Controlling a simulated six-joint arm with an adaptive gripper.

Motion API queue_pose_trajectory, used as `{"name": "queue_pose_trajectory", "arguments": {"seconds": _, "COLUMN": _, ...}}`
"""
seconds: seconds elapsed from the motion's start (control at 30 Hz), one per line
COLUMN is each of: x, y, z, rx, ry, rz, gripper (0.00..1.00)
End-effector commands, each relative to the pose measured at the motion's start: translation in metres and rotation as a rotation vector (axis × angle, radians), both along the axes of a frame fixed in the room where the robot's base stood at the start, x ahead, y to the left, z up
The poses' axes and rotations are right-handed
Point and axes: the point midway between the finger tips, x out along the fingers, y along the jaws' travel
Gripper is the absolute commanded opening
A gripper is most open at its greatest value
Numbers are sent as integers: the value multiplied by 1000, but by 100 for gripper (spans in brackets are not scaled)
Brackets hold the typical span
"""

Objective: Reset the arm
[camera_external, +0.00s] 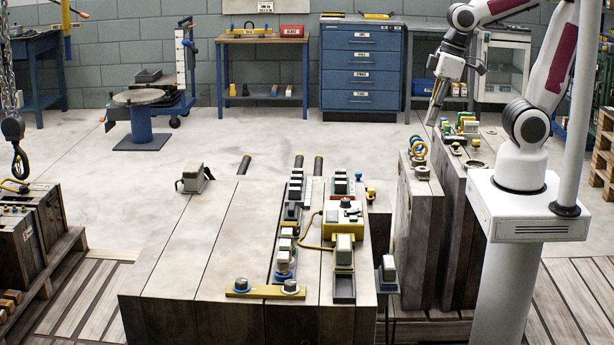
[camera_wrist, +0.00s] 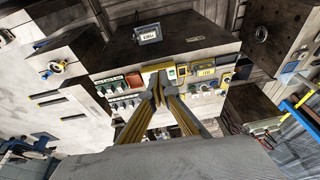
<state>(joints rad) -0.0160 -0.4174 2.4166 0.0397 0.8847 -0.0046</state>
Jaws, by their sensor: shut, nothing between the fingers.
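My gripper (camera_external: 432,112) hangs from my raised arm at the upper right of the external view, pointing down. It is above and behind the upright mould blocks (camera_external: 420,240) and touches nothing that I can see. In the wrist view my gripper (camera_wrist: 158,88) has its yellow-edged fingers brought together at the tips, with nothing between them.
A large mould block (camera_external: 190,260) fills the middle, carrying connectors and a yellow control box (camera_external: 343,212). A blue drawer cabinet (camera_external: 361,68) and a workbench (camera_external: 262,41) stand at the back wall. Open floor lies between.

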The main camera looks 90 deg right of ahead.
Motion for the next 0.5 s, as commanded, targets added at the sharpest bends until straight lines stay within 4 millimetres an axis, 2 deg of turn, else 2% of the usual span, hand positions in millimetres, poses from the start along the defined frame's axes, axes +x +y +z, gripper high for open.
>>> {"name": "queue_pose_trajectory", "arguments": {"seconds": 0.2, "x": -22, "y": -7, "z": 12, "rx": -23, "ry": -67, "rz": 0, "gripper": 0}}
{"name": "queue_pose_trajectory", "arguments": {"seconds": 0.5, "x": -40, "y": -12, "z": 31, "rx": -35, "ry": -180, "rz": -3, "gripper": 0}}
